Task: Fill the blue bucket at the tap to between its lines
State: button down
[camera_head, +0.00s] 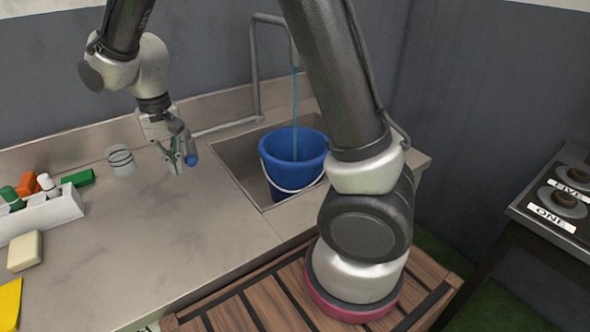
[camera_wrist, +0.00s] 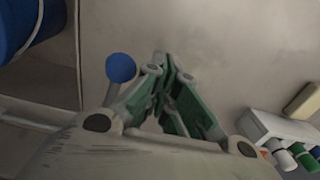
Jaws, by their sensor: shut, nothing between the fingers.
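The blue bucket (camera_head: 285,172) stands upright in the sink (camera_head: 238,158), its pale handle hanging down at the front. It also shows at the upper left of the wrist view (camera_wrist: 17,28). The grey tap (camera_head: 254,65) arches over it, and a thin blue stream of water (camera_head: 295,115) falls into it. The bucket's lines and water level cannot be made out. The tap lever's blue knob (camera_head: 191,160) stands left of the sink and shows in the wrist view (camera_wrist: 120,68). My gripper (camera_head: 174,163) is shut and empty, just left of the knob and apart from it in the wrist view (camera_wrist: 168,62).
A clear cup (camera_head: 121,161) stands on the counter (camera_head: 150,225) left of my gripper. A white rack (camera_head: 42,215) of coloured bottles, a green block (camera_head: 78,178), a cream block (camera_head: 25,251) and a yellow item (camera_head: 10,302) lie farther left. The counter's middle is clear.

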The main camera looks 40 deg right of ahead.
aim_at(187, 156)
jog(key=shift+d, duration=1.7)
notch_tip(187, 156, up, 7)
jog(key=a, duration=0.1)
jog(key=s+d+r+t, duration=0.2)
jog(key=s+d+r, duration=0.2)
jog(key=s+d, duration=0.6)
jog(key=s+d+r+t, duration=0.2)
jog(key=s+d+r, duration=0.2)
jog(key=s+d, duration=0.7)
jog(key=d, duration=0.3)
jog(key=shift+r, duration=0.25)
